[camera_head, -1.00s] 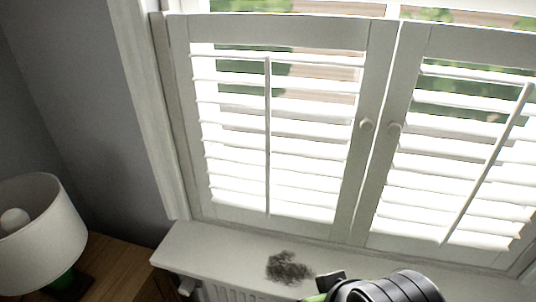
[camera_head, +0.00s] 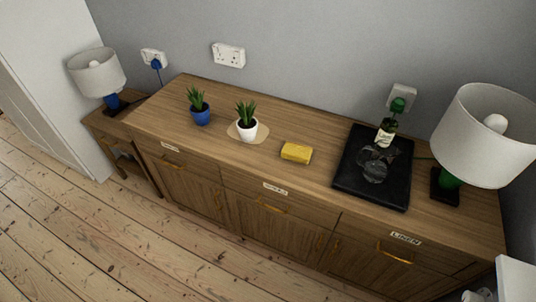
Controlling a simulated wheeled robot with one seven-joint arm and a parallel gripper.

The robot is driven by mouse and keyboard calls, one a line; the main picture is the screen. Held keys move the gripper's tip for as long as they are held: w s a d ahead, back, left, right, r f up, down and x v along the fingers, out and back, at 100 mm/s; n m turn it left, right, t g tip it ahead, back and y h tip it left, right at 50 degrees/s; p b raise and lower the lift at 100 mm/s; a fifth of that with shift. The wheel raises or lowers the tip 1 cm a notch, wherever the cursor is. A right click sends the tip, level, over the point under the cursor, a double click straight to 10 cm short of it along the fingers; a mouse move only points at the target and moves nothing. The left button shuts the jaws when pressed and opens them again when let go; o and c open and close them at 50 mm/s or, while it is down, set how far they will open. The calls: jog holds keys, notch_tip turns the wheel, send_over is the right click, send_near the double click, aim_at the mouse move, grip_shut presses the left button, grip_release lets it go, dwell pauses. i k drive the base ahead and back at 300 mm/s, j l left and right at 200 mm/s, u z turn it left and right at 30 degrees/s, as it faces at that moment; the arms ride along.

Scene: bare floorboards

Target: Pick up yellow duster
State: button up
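The yellow duster (camera_head: 297,152) is a small block-shaped thing lying on top of the wooden sideboard (camera_head: 290,184), near the middle of its length. It sits between a white plant pot on its left and a black tray on its right, apart from both. Nothing covers it.
A blue potted plant (camera_head: 201,116), a white potted plant (camera_head: 247,129) on a mat, and a black tray (camera_head: 350,184) with a bottle (camera_head: 385,133) share the top. Lamps stand left (camera_head: 97,74) and right (camera_head: 484,136). Floorboards (camera_head: 95,226) in front are clear.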

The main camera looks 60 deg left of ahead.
aim_at(293, 152)
jog(key=u, duration=2.1)
jog(key=z, duration=2.55)
jog(key=u, duration=2.55)
jog(key=i+u, duration=0.8)
jog(key=i+l+u, duration=0.15)
jog(key=u, duration=0.25)
jog(key=i, duration=0.1)
